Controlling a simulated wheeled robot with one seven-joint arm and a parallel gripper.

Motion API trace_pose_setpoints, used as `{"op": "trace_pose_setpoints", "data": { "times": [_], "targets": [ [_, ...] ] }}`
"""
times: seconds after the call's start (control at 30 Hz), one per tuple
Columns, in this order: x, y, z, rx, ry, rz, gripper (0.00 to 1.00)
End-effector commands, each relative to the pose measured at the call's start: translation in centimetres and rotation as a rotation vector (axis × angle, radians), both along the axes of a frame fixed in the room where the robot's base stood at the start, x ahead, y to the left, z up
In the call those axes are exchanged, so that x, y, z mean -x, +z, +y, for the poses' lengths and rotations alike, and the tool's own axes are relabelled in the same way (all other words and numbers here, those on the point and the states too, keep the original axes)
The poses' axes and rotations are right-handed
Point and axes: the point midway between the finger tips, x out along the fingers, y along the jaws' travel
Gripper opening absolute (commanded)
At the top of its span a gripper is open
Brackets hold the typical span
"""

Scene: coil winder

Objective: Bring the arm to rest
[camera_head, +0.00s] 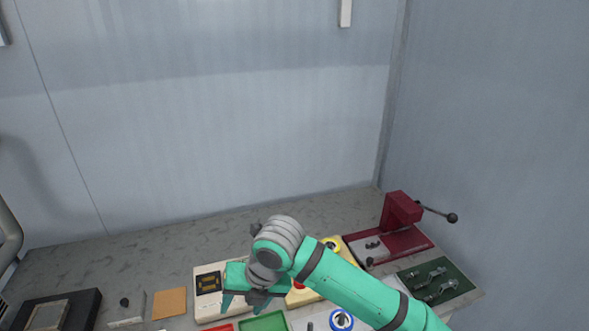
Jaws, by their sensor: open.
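My arm (345,285) is green with grey joints and reaches in from the lower right over the workbench. My gripper (241,303) is at its end, pointing down over a cream board (207,311).
The grey bench (150,250) has free room at the back left. A red press (402,212) with a black-knobbed lever stands at the right.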

Motion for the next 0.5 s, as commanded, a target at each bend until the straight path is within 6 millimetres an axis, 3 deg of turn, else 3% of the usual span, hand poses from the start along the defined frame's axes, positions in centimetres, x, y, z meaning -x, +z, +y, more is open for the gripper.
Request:
{"op": "trace_pose_setpoints", "data": {
  "times": [0.2, 0.5],
  "targets": [
    [-0.6, 1.7, 7.7, -0.314, -0.136, -0.002, 0.51],
    [-1.4, 5.7, 14.7, -0.753, -0.374, 0.08, 0.51]
  ]
}}
